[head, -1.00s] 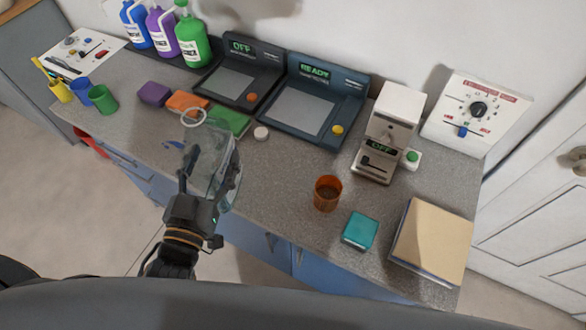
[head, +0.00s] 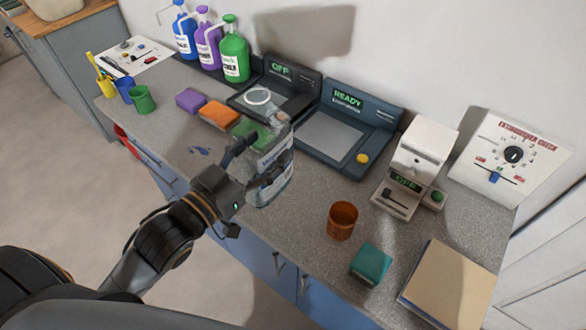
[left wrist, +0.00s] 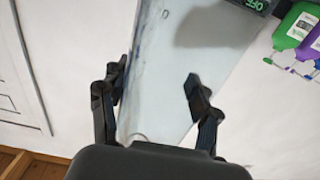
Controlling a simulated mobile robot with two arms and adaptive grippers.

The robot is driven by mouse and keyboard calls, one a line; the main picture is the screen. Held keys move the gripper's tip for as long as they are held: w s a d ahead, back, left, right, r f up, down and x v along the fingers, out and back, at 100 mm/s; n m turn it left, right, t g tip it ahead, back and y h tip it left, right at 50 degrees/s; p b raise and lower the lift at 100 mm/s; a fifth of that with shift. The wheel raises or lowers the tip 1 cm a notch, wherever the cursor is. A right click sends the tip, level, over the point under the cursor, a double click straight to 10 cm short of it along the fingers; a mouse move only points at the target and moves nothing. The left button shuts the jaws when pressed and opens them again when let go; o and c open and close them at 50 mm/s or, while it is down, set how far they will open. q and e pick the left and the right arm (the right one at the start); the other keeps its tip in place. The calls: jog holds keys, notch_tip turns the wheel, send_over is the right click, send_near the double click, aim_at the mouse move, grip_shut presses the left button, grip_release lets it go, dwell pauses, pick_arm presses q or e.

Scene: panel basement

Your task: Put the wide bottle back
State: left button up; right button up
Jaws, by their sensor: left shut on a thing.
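My left gripper (head: 262,166) is shut on a clear, see-through bottle (head: 272,182) with a pale ring (head: 258,95) at its top. I take this for the wide bottle. It is held nearly upright at the counter's front edge, and I cannot tell whether it touches anything. The left wrist view shows the bottle (left wrist: 165,75) as a pale translucent body between the two fingers (left wrist: 158,92). Blue (head: 184,38), purple (head: 208,45) and green (head: 235,55) bottles stand in a row at the back left against the wall. My right gripper is not in view.
Purple (head: 191,100), orange (head: 219,115) and green (head: 251,131) blocks lie behind the gripper. Two dark panels read OFF (head: 280,70) and READY (head: 345,125). An orange cup (head: 342,220), teal block (head: 371,264) and book (head: 447,285) sit at right.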

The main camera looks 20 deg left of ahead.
pick_arm(q)
jog(key=w, duration=0.1)
jog(key=w+f+p, duration=0.1)
jog(key=w, duration=0.2)
jog(key=shift+d+f, duration=0.15)
jog(key=shift+d, duration=0.25)
jog(key=w+d+f+p, duration=0.1)
jog(key=w+f, duration=0.4)
jog(key=f, duration=0.4)
jog(key=shift+d+f, duration=0.35)
jog(key=shift+d, duration=0.05)
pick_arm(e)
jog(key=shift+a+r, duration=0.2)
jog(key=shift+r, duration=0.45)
pick_arm(q)
jog(key=shift+f, duration=0.15)
jog(key=o, duration=1.4)
jog(key=shift+c, duration=0.2)
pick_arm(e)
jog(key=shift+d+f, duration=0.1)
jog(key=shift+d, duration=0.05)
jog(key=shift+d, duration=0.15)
